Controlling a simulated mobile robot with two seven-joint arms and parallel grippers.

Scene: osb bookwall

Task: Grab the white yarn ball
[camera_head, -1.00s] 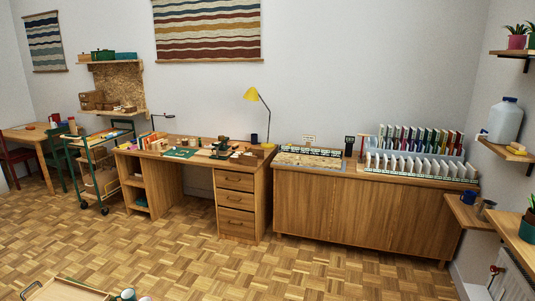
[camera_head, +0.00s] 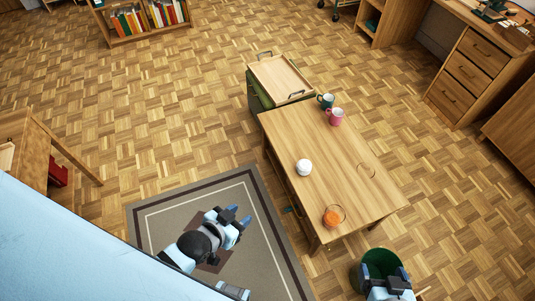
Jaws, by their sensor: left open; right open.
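The white yarn ball (camera_head: 304,167) sits on the wooden table (camera_head: 320,140), near its left edge. My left gripper (camera_head: 238,213) is open and empty, out over the rug to the lower left of the table and well apart from the ball. My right gripper (camera_head: 384,273) is open at the bottom of the view, beyond the table's near end and in front of a green round bin. Neither gripper touches the ball.
An orange ball-like thing (camera_head: 331,219) lies at the table's near end, beside a thin ring. A wooden tray (camera_head: 280,77) lies beyond. The green bin (camera_head: 371,257) stands near the table's near end.

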